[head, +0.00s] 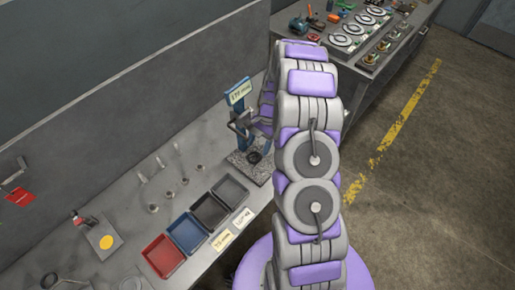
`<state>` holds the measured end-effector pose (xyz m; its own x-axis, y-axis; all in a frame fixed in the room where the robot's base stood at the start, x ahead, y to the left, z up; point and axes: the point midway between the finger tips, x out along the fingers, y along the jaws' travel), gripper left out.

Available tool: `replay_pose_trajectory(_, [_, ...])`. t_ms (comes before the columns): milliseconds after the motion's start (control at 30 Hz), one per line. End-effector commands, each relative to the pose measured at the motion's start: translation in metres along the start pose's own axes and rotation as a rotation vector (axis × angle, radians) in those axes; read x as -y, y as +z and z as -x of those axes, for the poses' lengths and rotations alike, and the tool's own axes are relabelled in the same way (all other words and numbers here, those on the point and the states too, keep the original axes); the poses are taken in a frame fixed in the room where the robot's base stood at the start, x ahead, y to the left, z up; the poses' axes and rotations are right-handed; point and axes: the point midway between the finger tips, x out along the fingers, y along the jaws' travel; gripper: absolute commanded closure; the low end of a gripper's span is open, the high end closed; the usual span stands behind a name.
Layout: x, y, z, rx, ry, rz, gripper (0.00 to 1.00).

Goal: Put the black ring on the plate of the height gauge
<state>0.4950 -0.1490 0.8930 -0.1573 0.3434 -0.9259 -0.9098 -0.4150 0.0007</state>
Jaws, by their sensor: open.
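The height gauge (239,96) is a blue upright with a lit display, standing on the bench beside my arm. Its dark speckled plate (262,174) lies at its foot. A black ring (254,157) lies flat on the plate and looks clear of the jaws. My gripper (238,124) is open and empty, above the plate and close in front of the blue upright. My arm hides part of the space right of the gauge, and the exact gap between gripper and upright is hard to tell.
Red (162,257), blue (187,233) and two dark trays line the bench front, with label cards (222,240) before them. Several small metal pieces stand behind. A plate with a yellow disc (106,242) is at left. Another bench (372,58) holds parts at the back. Open floor lies right.

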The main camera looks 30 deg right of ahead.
Motion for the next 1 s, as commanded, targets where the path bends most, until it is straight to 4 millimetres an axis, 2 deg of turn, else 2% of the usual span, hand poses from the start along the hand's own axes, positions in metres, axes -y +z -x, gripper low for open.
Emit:
replay_pose_trajectory(33, [0.001, 0.000, 0.015, -0.003, -0.003, 0.000, 0.36])
replay_pose_trajectory(200, [0.001, 0.000, 0.054, -0.004, -0.005, -0.001, 0.36])
replay_pose_trajectory(433, [0.001, 0.001, 0.091, -0.002, -0.002, 0.000, 0.36])
replay_pose_trajectory(633, [0.001, 0.000, 0.103, -0.002, -0.002, 0.000, 0.36])
replay_pose_trajectory(1000, [0.000, 0.001, 0.104, 0.000, 0.000, -0.001, 0.36])
